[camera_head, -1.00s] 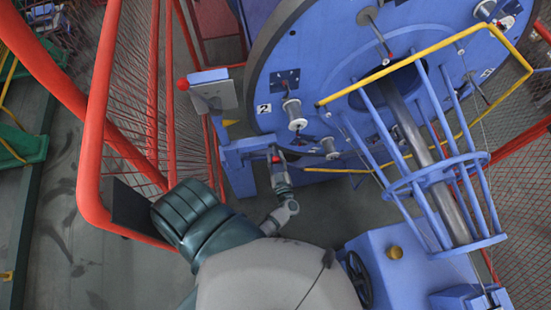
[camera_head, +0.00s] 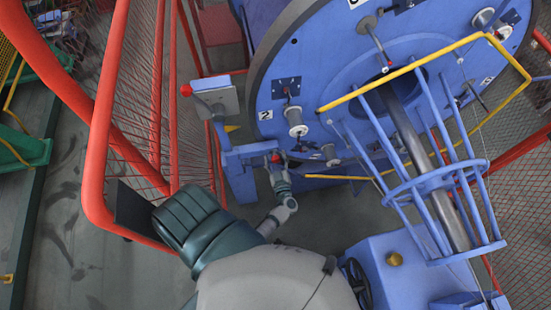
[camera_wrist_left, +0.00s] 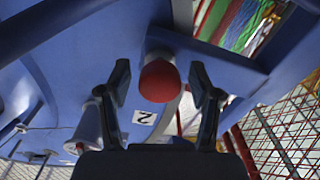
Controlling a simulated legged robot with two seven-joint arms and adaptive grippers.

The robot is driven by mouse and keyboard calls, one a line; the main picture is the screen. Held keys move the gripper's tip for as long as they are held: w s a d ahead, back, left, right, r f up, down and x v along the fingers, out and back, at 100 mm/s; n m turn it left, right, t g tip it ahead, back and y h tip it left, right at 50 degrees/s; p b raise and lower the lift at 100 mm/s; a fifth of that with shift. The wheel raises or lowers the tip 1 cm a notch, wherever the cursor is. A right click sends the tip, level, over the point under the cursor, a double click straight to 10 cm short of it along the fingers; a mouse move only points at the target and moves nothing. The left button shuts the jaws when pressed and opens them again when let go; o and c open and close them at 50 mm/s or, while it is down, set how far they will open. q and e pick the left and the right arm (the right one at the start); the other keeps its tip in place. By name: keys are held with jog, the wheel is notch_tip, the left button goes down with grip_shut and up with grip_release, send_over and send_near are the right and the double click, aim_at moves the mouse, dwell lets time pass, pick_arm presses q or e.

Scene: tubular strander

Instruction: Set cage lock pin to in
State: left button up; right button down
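The cage lock pin shows as a red rounded knob (camera_wrist_left: 159,82) on a blue housing in the left wrist view. In the head view the small red knob (camera_head: 276,158) sits at the end of a blue bracket beside the big blue cage disc (camera_head: 340,60). My left gripper (camera_wrist_left: 160,88) is open, with one finger on each side of the knob and visible gaps between. In the head view my left gripper (camera_head: 279,170) is just below the knob, small and partly merged with it. How far the pin is pushed in cannot be told. My right gripper is not in view.
A red guard rail (camera_head: 97,150) with mesh runs along the left. A bobbin (camera_head: 295,122) and a number 2 label (camera_head: 265,115) are on the disc. A yellow bar (camera_head: 400,70) crosses on the right.

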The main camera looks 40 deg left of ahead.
pick_arm(q)
jog(key=v, duration=1.2)
jog(key=shift+d, duration=0.1)
